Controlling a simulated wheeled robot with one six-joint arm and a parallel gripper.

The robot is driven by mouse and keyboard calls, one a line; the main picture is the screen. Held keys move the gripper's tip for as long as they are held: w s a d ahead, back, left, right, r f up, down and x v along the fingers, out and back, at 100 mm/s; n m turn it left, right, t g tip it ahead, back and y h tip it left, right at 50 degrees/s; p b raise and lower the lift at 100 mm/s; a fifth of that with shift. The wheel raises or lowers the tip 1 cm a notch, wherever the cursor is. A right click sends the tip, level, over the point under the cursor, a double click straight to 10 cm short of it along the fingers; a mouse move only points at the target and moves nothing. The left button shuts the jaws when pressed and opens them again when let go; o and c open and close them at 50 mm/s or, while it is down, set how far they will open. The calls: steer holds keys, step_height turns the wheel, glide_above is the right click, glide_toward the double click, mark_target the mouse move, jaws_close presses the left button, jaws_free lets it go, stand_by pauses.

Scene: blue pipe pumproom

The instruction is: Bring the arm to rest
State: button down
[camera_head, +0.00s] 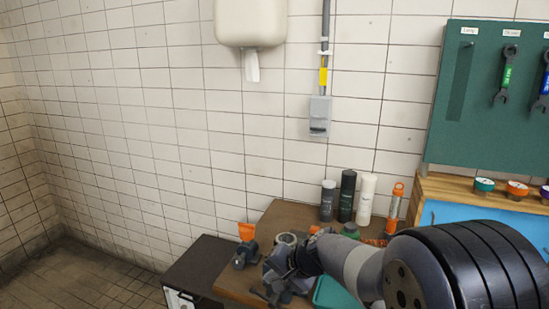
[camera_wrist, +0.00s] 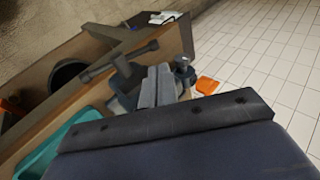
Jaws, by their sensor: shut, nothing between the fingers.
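My arm reaches in from the lower right of the head view, over the wooden bench (camera_head: 283,216). My gripper (camera_head: 279,285) points down low above the bench's front left part. In the wrist view its two grey fingers (camera_wrist: 158,78) are together, with nothing seen between them. A dark grey fitting (camera_head: 244,254) with an orange tag (camera_head: 246,231) is just left of my gripper. A dark T-shaped handle (camera_wrist: 119,65) lies close beside the fingers in the wrist view. My arm hides part of the bench.
A teal tray (camera_head: 333,294) is partly behind my arm. Bottles (camera_head: 347,196) and an orange tube (camera_head: 395,208) stand at the back by the tiled wall. A dark cabinet (camera_head: 203,262) adjoins the bench on the left. A green tool board (camera_head: 490,110) hangs at right. The left floor is clear.

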mark_target(265, 297)
steer(key=f, duration=0.2)
steer(key=w+a+f+b, duration=0.1)
steer(key=f, duration=0.1)
steer(key=w+a+f+b, duration=0.1)
steer(key=f, duration=0.1)
steer(key=shift+w+a+f, duration=0.1)
steer(key=shift+a+f, duration=0.05)
steer(key=shift+f, duration=0.1)
steer(key=shift+r, duration=0.1)
